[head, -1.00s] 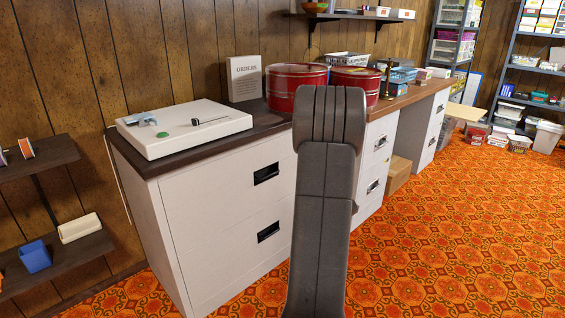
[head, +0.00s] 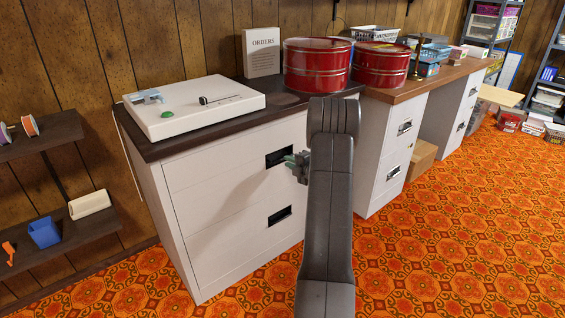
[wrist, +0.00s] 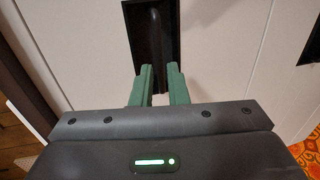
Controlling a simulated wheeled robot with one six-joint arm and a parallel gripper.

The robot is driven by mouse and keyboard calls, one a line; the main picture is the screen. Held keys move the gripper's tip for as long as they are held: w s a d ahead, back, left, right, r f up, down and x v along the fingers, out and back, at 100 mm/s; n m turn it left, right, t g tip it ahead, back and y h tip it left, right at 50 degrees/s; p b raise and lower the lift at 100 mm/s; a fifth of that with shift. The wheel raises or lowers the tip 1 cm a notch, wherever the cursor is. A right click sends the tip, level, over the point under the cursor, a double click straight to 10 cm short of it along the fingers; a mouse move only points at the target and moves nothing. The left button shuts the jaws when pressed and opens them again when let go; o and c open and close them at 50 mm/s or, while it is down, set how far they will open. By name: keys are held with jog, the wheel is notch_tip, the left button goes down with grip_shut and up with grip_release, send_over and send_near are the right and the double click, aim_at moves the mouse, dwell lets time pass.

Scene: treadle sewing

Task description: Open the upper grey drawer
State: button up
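The upper grey drawer (head: 215,170) is the top front of the pale cabinet under the dark counter, and it sits closed, flush with the face. Its black recessed handle (head: 279,155) also shows in the wrist view (wrist: 140,30), with a bar down its middle. My gripper (head: 290,160) is at the right end of this handle, partly hidden by my arm.
The lower drawer (head: 230,235) is closed below, with its own black handle (head: 280,215). A dark shelf (head: 68,232) is at the left. Open patterned carpet (head: 450,230) lies at the right.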

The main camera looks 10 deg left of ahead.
aim_at(282, 159)
jog(key=x, duration=0.5)
jog(key=shift+b, duration=0.4)
grip_shut()
